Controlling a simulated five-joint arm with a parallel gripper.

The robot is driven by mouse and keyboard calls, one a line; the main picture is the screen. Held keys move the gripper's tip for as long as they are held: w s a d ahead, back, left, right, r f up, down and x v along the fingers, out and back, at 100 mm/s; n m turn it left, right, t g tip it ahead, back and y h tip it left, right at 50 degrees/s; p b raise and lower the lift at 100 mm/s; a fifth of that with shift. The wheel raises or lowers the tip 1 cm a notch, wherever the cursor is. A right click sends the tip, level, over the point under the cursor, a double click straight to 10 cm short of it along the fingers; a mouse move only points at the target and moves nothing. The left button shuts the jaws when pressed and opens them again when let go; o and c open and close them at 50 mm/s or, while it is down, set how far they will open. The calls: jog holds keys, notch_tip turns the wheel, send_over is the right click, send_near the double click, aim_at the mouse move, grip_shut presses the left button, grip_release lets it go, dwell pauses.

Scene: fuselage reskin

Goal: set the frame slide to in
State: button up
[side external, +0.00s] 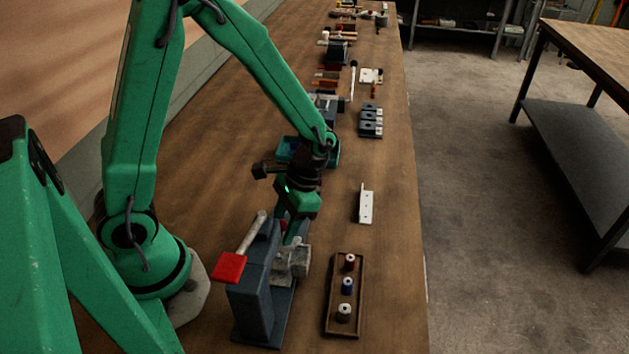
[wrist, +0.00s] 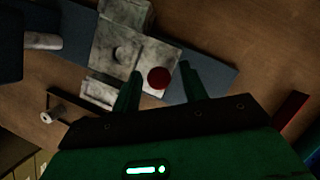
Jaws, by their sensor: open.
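A dark grey fixture (side external: 252,297) stands on the bench in the side view, with a worn pale metal block (side external: 293,260) on its right side. In the wrist view the metal block (wrist: 118,48) bears a round red knob (wrist: 158,78), which may belong to the frame slide; I cannot tell how the slide is set. My gripper (wrist: 160,68) is open, with one finger on each side of the red knob. I cannot tell whether the fingers touch it. In the side view my gripper (side external: 296,236) points down over the metal block and hides part of it.
A wooden tray (side external: 330,318) with 3 spools lies to the right. A white bracket (side external: 366,206) and a teal bin (side external: 287,148) lie farther back. Bare bench lies between the bracket and tray.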

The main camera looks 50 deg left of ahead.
grip_shut()
jog(key=shift+d, duration=0.1)
jog(key=shift+y, duration=0.4)
jog(key=shift+s+d, duration=1.4)
jog(key=shift+s, duration=0.1)
grip_release()
